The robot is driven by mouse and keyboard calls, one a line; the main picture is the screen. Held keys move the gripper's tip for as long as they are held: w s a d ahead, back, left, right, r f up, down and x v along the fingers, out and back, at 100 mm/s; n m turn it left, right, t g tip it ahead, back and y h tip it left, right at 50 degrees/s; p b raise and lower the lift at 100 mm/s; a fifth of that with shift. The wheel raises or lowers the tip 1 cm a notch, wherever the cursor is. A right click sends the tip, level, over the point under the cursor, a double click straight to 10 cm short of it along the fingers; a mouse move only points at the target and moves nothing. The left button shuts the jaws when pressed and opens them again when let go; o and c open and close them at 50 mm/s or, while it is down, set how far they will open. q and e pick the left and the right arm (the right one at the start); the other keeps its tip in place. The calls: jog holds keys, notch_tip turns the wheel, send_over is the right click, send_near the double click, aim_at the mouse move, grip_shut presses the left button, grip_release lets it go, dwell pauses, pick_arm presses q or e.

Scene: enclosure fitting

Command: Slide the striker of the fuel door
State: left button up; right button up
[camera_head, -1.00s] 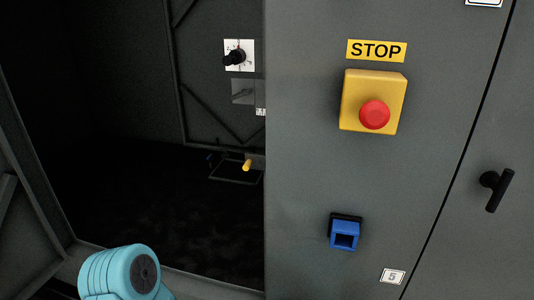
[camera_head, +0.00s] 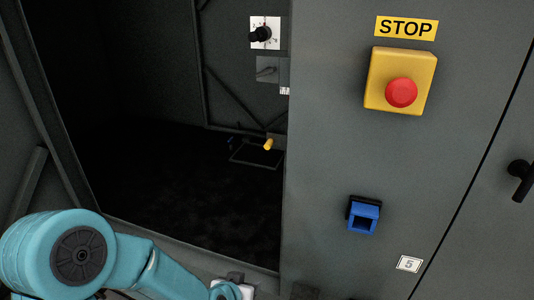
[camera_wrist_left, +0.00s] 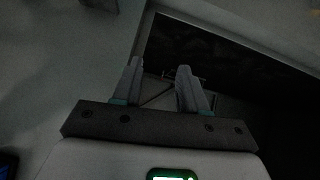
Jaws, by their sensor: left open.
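I cannot tell for certain which part is the striker of the fuel door. Inside the dark opening in the head view, a small yellow handle (camera_head: 268,144) sits by a thin dark frame (camera_head: 255,164) low at the back. My left arm comes in from the lower left, in front of the opening; its jaws are not clear there. In the left wrist view, my left gripper (camera_wrist_left: 160,70) is open with nothing between its fingers. Beyond the fingers is a dark opening with thin bars, apart from them. My right gripper is not in view.
A yellow stop box (camera_head: 378,80) with a red button (camera_head: 401,92) and a blue socket (camera_head: 363,216) are on the grey panel (camera_head: 320,150) right of the opening. A black handle (camera_head: 521,180) is at far right. A black knob (camera_head: 260,35) sits inside the opening.

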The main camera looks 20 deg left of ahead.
pick_arm(q)
jog(key=w+a+r+t+b, duration=0.1)
jog(key=w+r+t, duration=0.1)
jog(key=r, duration=0.6)
jog(key=w+r+t, duration=0.1)
jog(key=r+t, duration=0.2)
jog(key=r, duration=0.5)
jog(key=n+t+b, duration=0.1)
jog(key=t, duration=0.3)
send_near(266, 149)
jog(key=w+p, duration=0.1)
jog(key=w, duration=0.3)
jog(key=w+p, duration=0.2)
jog(key=w, duration=0.2)
jog(key=shift+w+d+r, duration=0.15)
jog(key=shift+w+r, duration=0.05)
jog(key=shift+w, duration=0.15)
jog(key=shift+w+f, duration=0.1)
jog(key=shift+w, duration=0.35)
grip_shut()
jog(key=shift+a+b, duration=0.9)
jog(key=shift+c, duration=1.5)
grip_release()
jog(key=o, duration=0.3)
jog(key=shift+a, duration=0.15)
